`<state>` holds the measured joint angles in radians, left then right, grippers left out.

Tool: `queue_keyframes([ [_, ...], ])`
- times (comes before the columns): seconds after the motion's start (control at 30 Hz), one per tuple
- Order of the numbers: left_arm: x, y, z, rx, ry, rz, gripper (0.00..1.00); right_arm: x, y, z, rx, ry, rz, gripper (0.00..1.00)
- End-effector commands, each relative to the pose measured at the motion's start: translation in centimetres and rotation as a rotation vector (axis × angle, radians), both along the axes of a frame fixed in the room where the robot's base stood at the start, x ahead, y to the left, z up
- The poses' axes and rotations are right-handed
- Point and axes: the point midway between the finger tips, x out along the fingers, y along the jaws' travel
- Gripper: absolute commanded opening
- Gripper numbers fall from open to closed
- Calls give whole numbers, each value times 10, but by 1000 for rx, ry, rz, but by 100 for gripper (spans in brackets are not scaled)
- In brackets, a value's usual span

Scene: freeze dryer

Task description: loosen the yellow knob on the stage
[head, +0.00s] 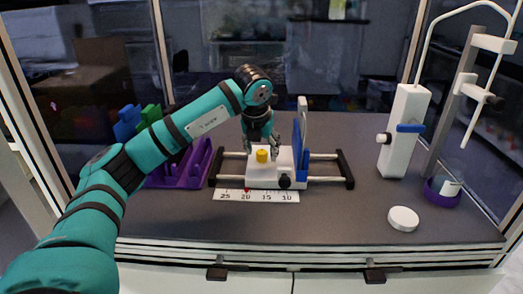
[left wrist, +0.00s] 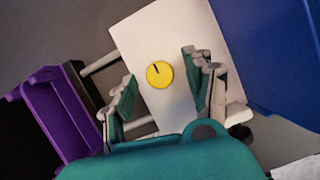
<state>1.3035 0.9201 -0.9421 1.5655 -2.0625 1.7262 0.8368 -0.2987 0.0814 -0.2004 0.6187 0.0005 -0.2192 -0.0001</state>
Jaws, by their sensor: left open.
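The yellow knob (head: 262,156) sits on top of the white stage (head: 268,179), which rides on two rails. In the left wrist view the knob (left wrist: 159,74) is a yellow disc with a dark line from its middle, on the white stage top (left wrist: 150,38). My left gripper (head: 262,143) is over the stage at the knob. In the left wrist view the left gripper (left wrist: 160,92) is open, with one finger on each side of the knob and a gap to both. My right gripper does not show.
A ruler (head: 256,196) lies in front. A purple rack (head: 188,171) is at left. A white cap (head: 403,219) and a white pump-like device (head: 402,135) are at right. The front middle is clear.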

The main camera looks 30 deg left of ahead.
Motion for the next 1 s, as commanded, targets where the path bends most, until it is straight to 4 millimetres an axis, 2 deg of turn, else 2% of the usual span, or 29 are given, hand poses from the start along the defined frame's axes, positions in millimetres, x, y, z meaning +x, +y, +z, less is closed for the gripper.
queue_keyframes([
  [0.3, -22, -9, 61, 0, -6, 0, 53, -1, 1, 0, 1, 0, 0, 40],
  [0.5, -34, -13, 91, 0, -4, -1, 53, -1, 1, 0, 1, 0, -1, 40],
  [0.7, -39, -15, 103, 0, -2, 1, 53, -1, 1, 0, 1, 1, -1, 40],
  [1.0, -40, -15, 103, 0, -1, 1, 53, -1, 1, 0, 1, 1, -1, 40],
])
